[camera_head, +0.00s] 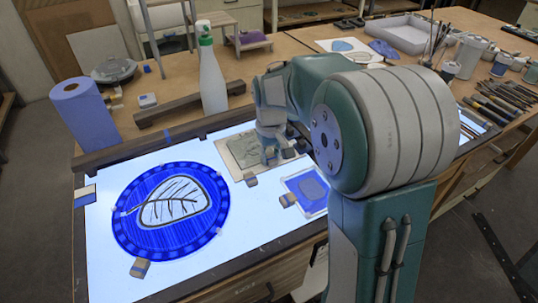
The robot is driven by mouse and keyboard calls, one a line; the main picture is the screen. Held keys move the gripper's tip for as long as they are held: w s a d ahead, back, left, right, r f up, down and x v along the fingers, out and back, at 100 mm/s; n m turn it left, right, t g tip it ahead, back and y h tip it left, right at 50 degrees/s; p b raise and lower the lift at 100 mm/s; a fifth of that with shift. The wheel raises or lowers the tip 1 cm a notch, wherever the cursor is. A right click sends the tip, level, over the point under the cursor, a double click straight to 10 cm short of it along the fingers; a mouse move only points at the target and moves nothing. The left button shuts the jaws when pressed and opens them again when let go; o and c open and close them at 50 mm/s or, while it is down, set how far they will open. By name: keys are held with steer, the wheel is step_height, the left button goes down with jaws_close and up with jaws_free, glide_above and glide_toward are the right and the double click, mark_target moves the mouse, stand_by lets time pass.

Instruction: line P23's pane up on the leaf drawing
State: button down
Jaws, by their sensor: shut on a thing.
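A beige sheet (221,141) lies on the light table with a grey-green pane (243,152) over it; whether a leaf drawing lies under the pane cannot be made out. My gripper (272,156) is at the right side of this pane, shut on its edge as far as I can tell; the grip itself is partly hidden by the fingers. A large round blue glass disc (128,230) with a dark leaf drawing (172,204) lies at the left. No tag marked P23 can be read.
A white spray bottle (212,82) with a green top and a blue paper roll (86,114) stand behind. Bare lit table (262,222) lies in front.

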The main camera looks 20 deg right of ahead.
steer(key=shift+f, duration=0.2)
stand_by(0.6)
steer(key=shift+c, duration=1.7)
jaws_free()
step_height(320, 180, up, 12)
steer(key=s+f+m+t, duration=0.1)
steer(key=s+t, duration=0.4)
steer(key=s, duration=1.8)
steer(key=shift+a+m+t, duration=0.2)
steer(key=shift+m+t, duration=0.1)
steer(key=shift+m, duration=0.3)
